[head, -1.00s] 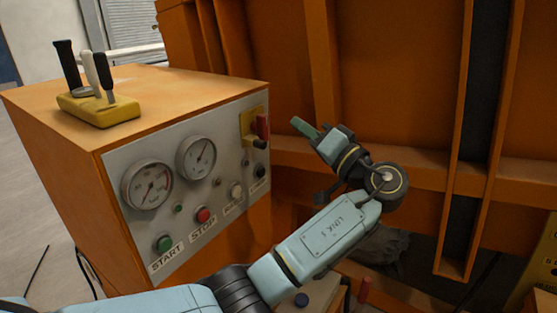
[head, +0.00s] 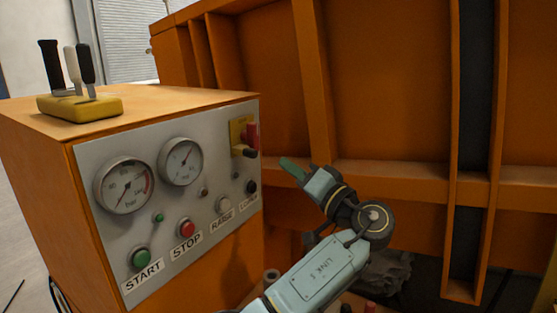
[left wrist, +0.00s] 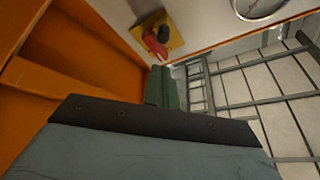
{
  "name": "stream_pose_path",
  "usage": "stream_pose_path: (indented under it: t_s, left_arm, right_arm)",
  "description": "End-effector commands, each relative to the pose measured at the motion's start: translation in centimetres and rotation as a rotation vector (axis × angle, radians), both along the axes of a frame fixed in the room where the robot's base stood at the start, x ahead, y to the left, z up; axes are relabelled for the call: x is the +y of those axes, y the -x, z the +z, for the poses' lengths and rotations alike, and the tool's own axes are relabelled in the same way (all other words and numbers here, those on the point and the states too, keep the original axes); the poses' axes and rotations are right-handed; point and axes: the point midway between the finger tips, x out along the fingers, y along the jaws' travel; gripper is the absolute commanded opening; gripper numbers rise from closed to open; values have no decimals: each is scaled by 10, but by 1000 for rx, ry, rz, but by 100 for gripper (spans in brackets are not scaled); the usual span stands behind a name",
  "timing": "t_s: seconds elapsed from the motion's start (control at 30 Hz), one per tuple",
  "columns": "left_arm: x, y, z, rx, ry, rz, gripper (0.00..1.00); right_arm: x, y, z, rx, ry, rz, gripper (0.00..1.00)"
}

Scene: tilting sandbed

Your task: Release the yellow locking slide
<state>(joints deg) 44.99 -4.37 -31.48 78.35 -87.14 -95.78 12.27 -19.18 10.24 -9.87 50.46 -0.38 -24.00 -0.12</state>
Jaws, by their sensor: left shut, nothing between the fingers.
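The yellow locking slide (head: 238,151) sits low on a yellow plate (head: 236,129) at the upper right of the grey control panel, with a dark knob at its end. A red handle (head: 252,136) stands just above it. The plate also shows in the left wrist view (left wrist: 176,43), with the red handle (left wrist: 154,46) and dark knob (left wrist: 163,34); the slide itself is hard to make out there. My left gripper (head: 290,167) is shut and empty, to the right of the slide and lower in the picture, apart from it. Its green fingertips (left wrist: 163,88) point toward the plate. My right gripper is out of view.
The orange control box (head: 160,98) carries gauges, several buttons and a yellow lever block (head: 80,107) on top. An orange ribbed wall (head: 400,80) stands behind my gripper. Open room lies between fingertips and panel.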

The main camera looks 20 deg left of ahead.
Motion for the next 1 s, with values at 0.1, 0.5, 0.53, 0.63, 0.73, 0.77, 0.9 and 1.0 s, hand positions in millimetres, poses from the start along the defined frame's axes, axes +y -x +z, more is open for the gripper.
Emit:
stream_pose_path:
  t_s: [0.1, 0.5, 0.53, 0.63, 0.73, 0.77, 0.9, 1.0]
  left_arm:
    - [20, -7, 6, -3, -2, 4, 0]
    - [74, -30, 19, 0, -2, 2, 0]
    - [76, -31, 20, 0, -2, 2, 0]
    - [80, -32, 21, -1, -1, 1, 0]
    - [81, -33, 21, -1, -1, 0, 0]
    - [81, -33, 21, -1, -1, 0, 0]
    - [81, -33, 21, 0, -2, 0, 0]
    - [79, -32, 21, 0, -1, -3, 0]
  right_arm:
    - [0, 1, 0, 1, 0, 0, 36]
    - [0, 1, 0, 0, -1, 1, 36]
    - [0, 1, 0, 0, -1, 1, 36]
    - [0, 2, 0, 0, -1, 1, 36]
    - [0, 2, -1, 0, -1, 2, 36]
    - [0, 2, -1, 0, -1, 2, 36]
    - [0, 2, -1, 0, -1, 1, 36]
    - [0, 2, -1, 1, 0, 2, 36]
